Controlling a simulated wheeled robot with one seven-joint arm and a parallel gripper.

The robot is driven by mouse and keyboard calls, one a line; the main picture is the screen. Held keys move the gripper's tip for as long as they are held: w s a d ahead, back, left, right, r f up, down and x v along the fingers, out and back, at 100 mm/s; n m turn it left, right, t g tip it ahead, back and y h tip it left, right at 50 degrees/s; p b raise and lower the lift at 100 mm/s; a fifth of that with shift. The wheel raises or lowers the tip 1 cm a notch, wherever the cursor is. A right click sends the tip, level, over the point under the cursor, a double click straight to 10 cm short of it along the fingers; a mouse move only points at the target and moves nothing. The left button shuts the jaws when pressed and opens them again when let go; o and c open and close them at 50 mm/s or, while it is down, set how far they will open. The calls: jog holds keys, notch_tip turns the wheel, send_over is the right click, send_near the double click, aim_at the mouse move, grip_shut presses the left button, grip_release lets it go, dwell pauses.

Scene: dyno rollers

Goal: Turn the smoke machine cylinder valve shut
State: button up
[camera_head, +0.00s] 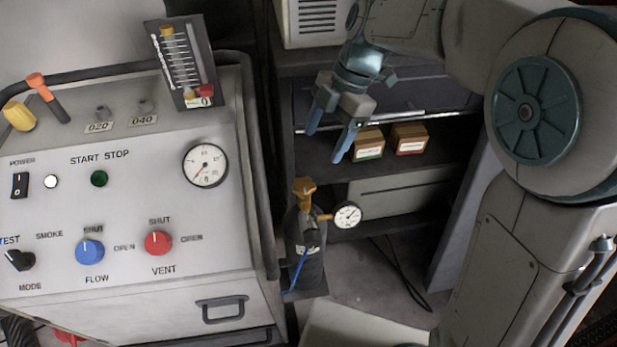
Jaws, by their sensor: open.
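The smoke machine (150,230) fills the left side of the head view. Its gas cylinder (306,256) stands upright at the machine's right side, dark with a pale label. A yellow-brown valve (304,188) sits on top of the cylinder. A small round gauge (347,215) sticks out to the right of the valve. My gripper (328,144) is open and empty, pointing down, above and a little right of the valve in the picture, apart from it. Whether the valve is open or shut cannot be told.
Behind stands a dark shelf (440,128) with two small boxes, one green-edged (369,143) and one red-edged (409,138), close to my gripper in the picture. A blue hose (297,272) runs down by the cylinder. A black cable (405,280) lies on the floor to the right.

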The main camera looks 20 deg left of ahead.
aim_at(305, 184)
jog(key=b+x, duration=0.1)
jog(key=x, duration=0.9)
jog(key=shift+f+b, duration=0.3)
jog(key=shift+f, duration=0.1)
jog(key=c, duration=1)
